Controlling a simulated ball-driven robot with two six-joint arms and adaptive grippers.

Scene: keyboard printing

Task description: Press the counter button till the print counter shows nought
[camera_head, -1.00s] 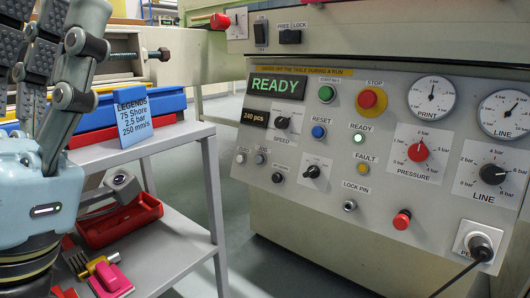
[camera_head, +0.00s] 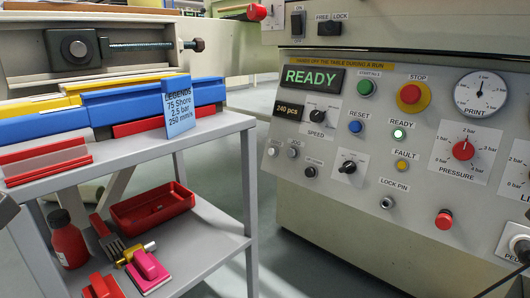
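The print counter (camera_head: 288,111) is a small dark display on the machine's control panel (camera_head: 340,215) and reads "240 pcs". Below it are small grey buttons: one at the left (camera_head: 273,151), one beside it (camera_head: 293,152), and one lower right (camera_head: 310,172) with a label too small to read surely. I cannot tell for certain which is the counter button. The larger display (camera_head: 312,79) reads "READY" in green. Neither gripper is recognisable in the head view; only a grey sliver shows at the left edge, and nothing touches the panel buttons.
A blue RESET button (camera_head: 355,127), green start button (camera_head: 366,88), red STOP button (camera_head: 411,96) and SPEED knob (camera_head: 317,116) sit close by. A grey shelf trolley (camera_head: 225,128) stands left of the machine, carrying a blue legend card (camera_head: 178,112) and a red tray (camera_head: 150,208).

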